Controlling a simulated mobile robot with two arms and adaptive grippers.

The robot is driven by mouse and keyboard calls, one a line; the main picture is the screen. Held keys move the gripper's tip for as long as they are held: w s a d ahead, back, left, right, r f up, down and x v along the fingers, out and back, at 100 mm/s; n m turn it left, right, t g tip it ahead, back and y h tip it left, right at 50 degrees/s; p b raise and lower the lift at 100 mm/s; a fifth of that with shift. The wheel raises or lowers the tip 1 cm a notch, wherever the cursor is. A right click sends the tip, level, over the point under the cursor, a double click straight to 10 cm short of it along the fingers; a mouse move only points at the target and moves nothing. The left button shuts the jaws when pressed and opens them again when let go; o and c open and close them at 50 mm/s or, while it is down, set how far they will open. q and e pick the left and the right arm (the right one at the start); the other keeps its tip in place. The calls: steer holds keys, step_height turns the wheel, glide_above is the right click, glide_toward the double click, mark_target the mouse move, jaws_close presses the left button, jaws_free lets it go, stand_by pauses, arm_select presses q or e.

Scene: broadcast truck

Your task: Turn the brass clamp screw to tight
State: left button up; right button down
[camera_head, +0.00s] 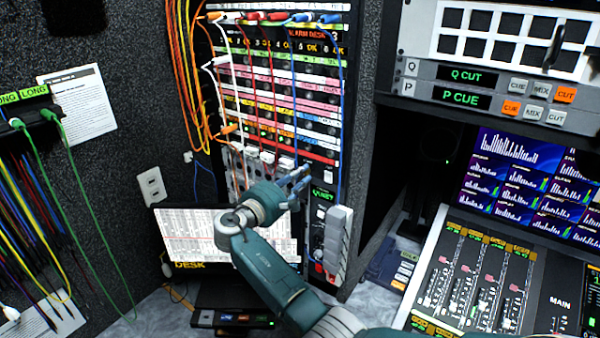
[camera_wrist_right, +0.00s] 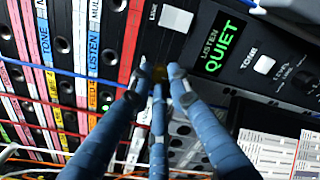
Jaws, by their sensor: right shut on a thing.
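My right gripper (camera_head: 302,181) reaches up to the lower right of the patch rack. In the head view the screw is hidden behind the fingers. My left gripper is not in view.
A box with a green QUIET display (camera_wrist_right: 220,45) sits right beside the fingers. Patch cords (camera_head: 230,80) hang over the rack (camera_head: 275,60) close above. A laptop (camera_head: 180,235) stands below, and a mixing console (camera_head: 470,285) is at right.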

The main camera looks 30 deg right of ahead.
steer(key=shift+f, duration=0.2)
steer(key=c, duration=1.6)
jaws_free()
steer(key=shift+a+r, duration=0.1)
steer(key=shift+a, duration=0.1)
steer(key=v, duration=1.1)
steer(key=shift+s+a, duration=0.15)
steer(key=shift+a, duration=0.2)
steer(key=shift+a, duration=0.1)
